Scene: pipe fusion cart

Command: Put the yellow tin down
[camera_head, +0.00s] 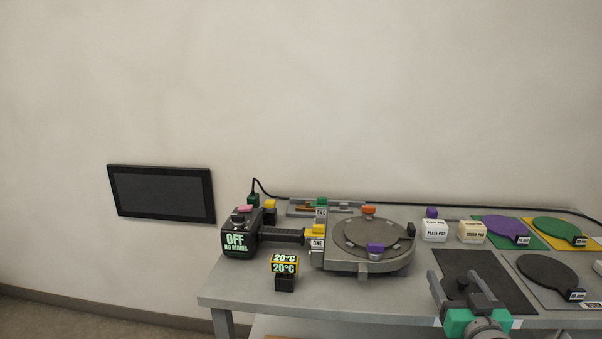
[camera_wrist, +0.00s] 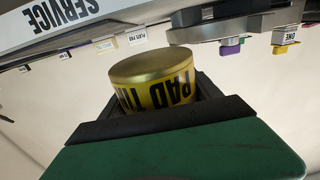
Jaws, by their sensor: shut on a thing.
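The yellow tin (camera_wrist: 155,80), with a gold-coloured lid and black lettering that reads "PAD" and then runs out of sight, sits between the dark fingers of my gripper (camera_wrist: 165,112) in the wrist view. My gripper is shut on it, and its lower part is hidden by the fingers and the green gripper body. In the head view my gripper (camera_head: 458,282) is at the lower right, over or in front of the dark mat (camera_head: 500,277) near the table's front edge. I cannot make out the tin clearly there.
The grey table (camera_head: 240,295) holds a round plate machine (camera_head: 365,240), an OFF-marked unit (camera_head: 241,240) and a temperature display (camera_head: 285,264). White (camera_head: 434,231) and cream (camera_head: 472,232) boxes stand behind the mat. Purple (camera_head: 505,229), green (camera_head: 557,227) and black (camera_head: 546,269) paddles lie at right.

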